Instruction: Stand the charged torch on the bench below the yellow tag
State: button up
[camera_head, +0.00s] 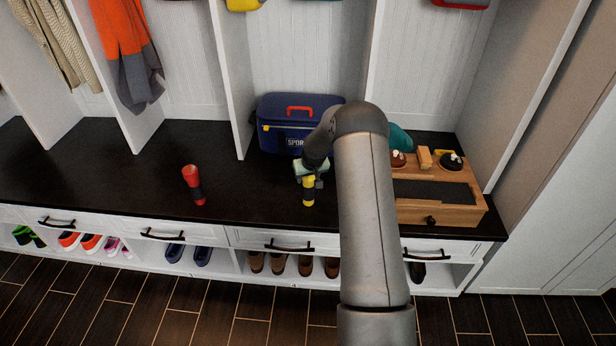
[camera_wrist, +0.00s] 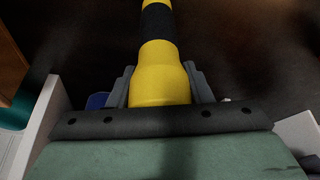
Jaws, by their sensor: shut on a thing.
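My gripper (camera_head: 309,180) is shut on a yellow torch with a black band (camera_head: 308,194). The torch looks roughly upright over the front part of the dark bench (camera_head: 130,170), right of the middle. I cannot tell whether its lower end touches the bench. In the wrist view, my gripper's grey fingers (camera_wrist: 160,90) close on the yellow head of the torch (camera_wrist: 160,72), and its banded body extends away. A red torch with a black lower part (camera_head: 193,184) stands on the bench to the left. No tag is clearly readable; a yellow item (camera_head: 243,4) is cut off at the top edge.
A navy sports bag (camera_head: 275,120) stands behind my gripper. A wooden box (camera_head: 465,207) with brushes is at the right, partly behind my arm. White dividers (camera_head: 235,80) rise at the back. Shoes (camera_head: 90,241) fill cubbies below. The bench left of the red torch is clear.

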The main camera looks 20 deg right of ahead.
jog(key=shift+f, duration=0.2)
jog(key=o, duration=1.1)
jog(key=shift+r, duration=0.45)
jog(key=s+a+r, duration=0.3)
jog(key=s+r, duration=0.2)
jog(key=r, duration=0.3)
jog(key=s+a+r, duration=0.4)
jog(key=s+r, duration=0.2)
jog(key=r, duration=0.2)
jog(key=s+a+r+g, duration=0.1)
jog(key=s+a, duration=0.3)
jog(key=s, duration=0.7)
jog(key=s+a+r+g, duration=0.2)
jog(key=s+a+r, duration=0.1)
jog(key=s, duration=0.8)
jog(key=s+a+r+n+g, duration=0.1)
jog(key=s+a, duration=0.4)
jog(key=s, duration=0.6)
jog(key=shift+a+r+y, duration=0.2)
jog(key=shift+r+y, duration=0.1)
jog(key=shift+r, duration=0.55)
